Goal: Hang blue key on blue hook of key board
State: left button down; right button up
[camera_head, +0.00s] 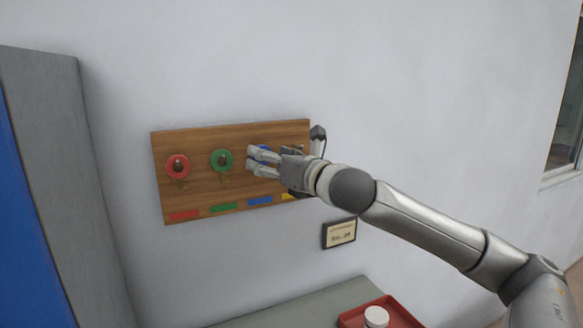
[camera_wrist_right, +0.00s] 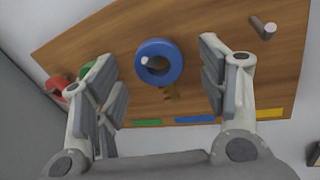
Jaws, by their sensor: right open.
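The blue key has a thick blue ring (camera_wrist_right: 168,48) and a small brownish key part (camera_wrist_right: 170,92) below it. In the right wrist view the ring is around a peg of the key board (camera_wrist_right: 120,40), the peg tip (camera_wrist_right: 147,62) showing in its hole, above the blue label (camera_wrist_right: 194,119). In the head view the ring (camera_head: 263,149) is mostly hidden behind my right gripper (camera_head: 250,160). My right gripper is open, its fingers on either side of the ring with gaps visible in the wrist view. My left gripper is not in view.
A red-ringed key (camera_head: 178,166) and a green-ringed key (camera_head: 221,161) hang to the left on the board. A bare peg (camera_wrist_right: 263,28) stands to the right. A small framed sign (camera_head: 339,233) is below, and a red tray (camera_head: 400,314) with a white container (camera_head: 376,317) lower right.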

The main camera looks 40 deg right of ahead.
jog(key=s, duration=1.1)
jog(key=shift+d, duration=0.1)
